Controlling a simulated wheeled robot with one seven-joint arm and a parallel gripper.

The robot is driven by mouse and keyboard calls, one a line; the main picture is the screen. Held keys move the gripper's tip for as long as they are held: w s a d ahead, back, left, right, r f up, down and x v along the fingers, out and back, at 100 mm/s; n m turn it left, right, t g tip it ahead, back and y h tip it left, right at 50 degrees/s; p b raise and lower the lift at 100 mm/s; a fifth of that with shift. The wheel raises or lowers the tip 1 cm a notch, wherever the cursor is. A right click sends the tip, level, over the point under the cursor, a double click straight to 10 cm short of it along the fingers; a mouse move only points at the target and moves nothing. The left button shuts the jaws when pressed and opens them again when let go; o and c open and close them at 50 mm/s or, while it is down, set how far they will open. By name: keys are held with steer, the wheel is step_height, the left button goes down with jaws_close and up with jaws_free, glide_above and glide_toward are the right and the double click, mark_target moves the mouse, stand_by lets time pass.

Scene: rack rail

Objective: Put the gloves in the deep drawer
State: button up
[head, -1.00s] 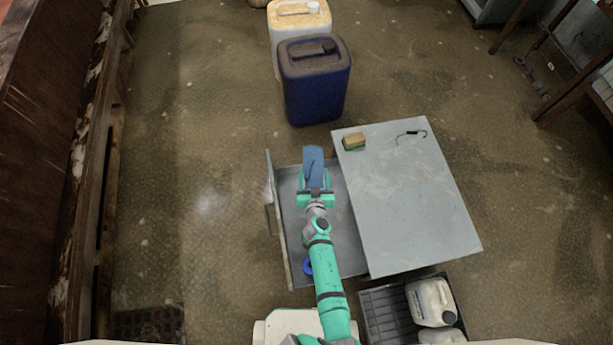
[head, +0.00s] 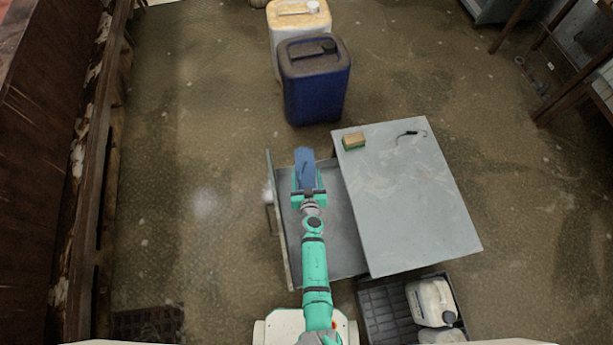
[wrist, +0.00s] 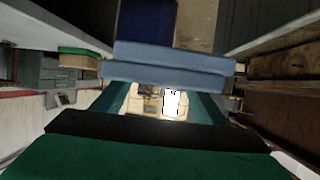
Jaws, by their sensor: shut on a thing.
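The gloves (head: 304,164) are a blue, flat bundle held in my gripper (head: 307,193), which is shut on them. They stick out ahead of the fingers over the open drawer (head: 342,235), a grey tray pulled out to the left of the grey cabinet. The wrist view shows the gloves (wrist: 170,68) as a blue band across the jaws, with drawer walls on both sides. Whether the gloves touch the drawer floor cannot be told. My arm hides part of the drawer's inside.
On the cabinet top (head: 415,195) lie a sponge-like block (head: 354,141) and a dark hook (head: 410,134). A blue canister (head: 316,90) stands behind, with a cream one (head: 299,18) beyond. A black crate (head: 385,315) with a white jug (head: 431,302) sits at front right.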

steer(key=shift+f, duration=0.1)
steer(key=shift+s+f, duration=0.1)
steer(key=shift+f, duration=0.65)
steer(key=shift+d+f, duration=0.1)
steer(key=shift+f, duration=0.05)
steer(key=shift+f, duration=1)
steer(key=o, duration=1.2)
steer(key=shift+o, duration=0.8)
